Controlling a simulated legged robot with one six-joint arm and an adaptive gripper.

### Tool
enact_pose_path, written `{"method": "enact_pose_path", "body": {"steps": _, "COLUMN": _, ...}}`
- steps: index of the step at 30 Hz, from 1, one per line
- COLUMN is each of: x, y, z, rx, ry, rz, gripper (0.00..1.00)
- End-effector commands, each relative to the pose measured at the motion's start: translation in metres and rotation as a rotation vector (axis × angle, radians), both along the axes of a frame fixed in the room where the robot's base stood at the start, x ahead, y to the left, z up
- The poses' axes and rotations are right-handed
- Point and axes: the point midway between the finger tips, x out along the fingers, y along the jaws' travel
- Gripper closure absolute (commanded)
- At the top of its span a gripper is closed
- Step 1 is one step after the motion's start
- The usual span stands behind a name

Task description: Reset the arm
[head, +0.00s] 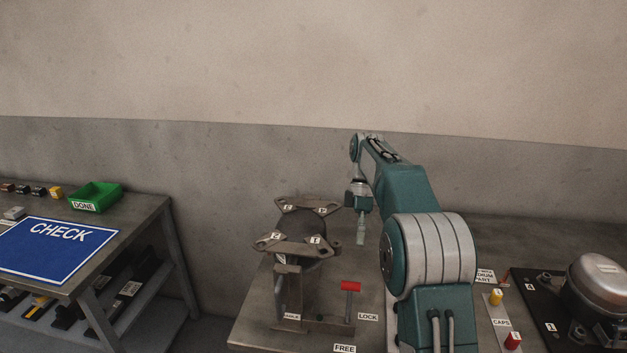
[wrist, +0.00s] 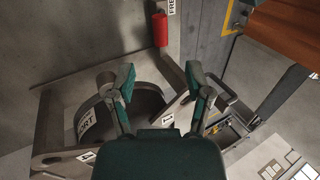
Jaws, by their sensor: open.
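My arm is in the middle of the head view, raised and bent over the bench. My gripper (head: 361,222) hangs down just right of a clamping fixture (head: 290,250) with numbered grey brackets. In the wrist view my gripper (wrist: 166,90) has its two fingers spread apart with nothing between them. Beneath it the wrist view shows a dark round part (wrist: 150,103) with a label, set in a grey metal frame. A gap shows between the fingers and that part, though its size is hard to tell.
A red-handled lever (head: 350,287) stands by LOCK and FREE labels. Right are a caps strip (head: 502,322) and a compressor (head: 602,285) on a dark plate. Left, a table holds a blue CHECK mat (head: 50,268) and green DONE bin (head: 96,205). Free space lies above the bench.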

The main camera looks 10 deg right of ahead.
Motion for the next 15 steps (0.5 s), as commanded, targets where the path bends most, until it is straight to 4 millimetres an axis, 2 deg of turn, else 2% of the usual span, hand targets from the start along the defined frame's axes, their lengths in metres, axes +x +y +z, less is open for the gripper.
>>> {"method": "enact_pose_path", "body": {"steps": 5, "x": -0.024, "y": 0.008, "z": 0.031, "rx": -0.068, "ry": -0.078, "rz": -0.109, "gripper": 0.35}}
{"method": "enact_pose_path", "body": {"steps": 9, "x": -0.052, "y": 0.015, "z": 0.054, "rx": -0.129, "ry": -0.158, "rz": -0.238, "gripper": 0.35}}
{"method": "enact_pose_path", "body": {"steps": 15, "x": -0.096, "y": 0.024, "z": 0.077, "rx": -0.192, "ry": -0.272, "rz": -0.426, "gripper": 0.35}}
